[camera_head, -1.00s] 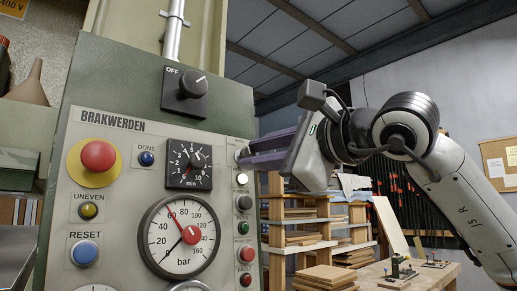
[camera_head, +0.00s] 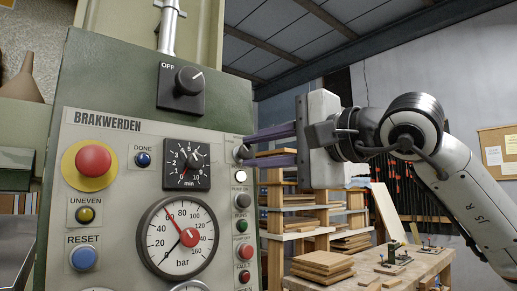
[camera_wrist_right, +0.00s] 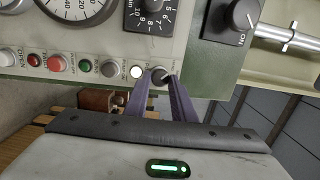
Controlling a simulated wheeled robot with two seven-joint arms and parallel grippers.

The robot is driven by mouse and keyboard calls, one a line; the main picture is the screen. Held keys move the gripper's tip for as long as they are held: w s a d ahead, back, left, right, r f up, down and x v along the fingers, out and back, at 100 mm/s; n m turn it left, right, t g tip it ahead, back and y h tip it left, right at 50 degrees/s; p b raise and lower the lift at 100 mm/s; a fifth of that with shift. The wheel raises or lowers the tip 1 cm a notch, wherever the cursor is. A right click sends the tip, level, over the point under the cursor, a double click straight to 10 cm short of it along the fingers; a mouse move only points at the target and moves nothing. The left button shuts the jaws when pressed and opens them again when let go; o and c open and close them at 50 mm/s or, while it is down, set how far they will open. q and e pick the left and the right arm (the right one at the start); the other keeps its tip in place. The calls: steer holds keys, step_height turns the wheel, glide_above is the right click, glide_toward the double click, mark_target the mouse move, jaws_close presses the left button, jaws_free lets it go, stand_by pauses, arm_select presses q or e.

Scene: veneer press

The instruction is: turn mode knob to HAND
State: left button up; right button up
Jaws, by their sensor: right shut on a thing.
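A small dark round knob (camera_head: 240,152) sits at the top of the right-hand column of the grey control panel, beside the minute timer. Its label is too small to read in the head view. My right gripper (camera_head: 248,151) comes from the right with its purple fingers one above the other, tips at the knob. In the right wrist view the same knob (camera_wrist_right: 160,75) lies between the fingertips of the gripper (camera_wrist_right: 157,82), which is shut on it. The knob's pointer direction cannot be made out. My left gripper is not in view.
A larger black OFF switch (camera_head: 182,90) is above on the green cabinet. A white lamp (camera_head: 240,176) and several buttons are below the knob. The pressure gauge (camera_head: 178,238) and timer (camera_head: 186,164) are to its left. A workbench (camera_head: 420,268) stands behind right.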

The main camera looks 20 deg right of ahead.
stand_by(0.3)
steer(key=o, duration=1)
steer(key=b+v, duration=0.2)
steer(key=v, duration=0.8)
steer(key=shift+s, duration=0.15)
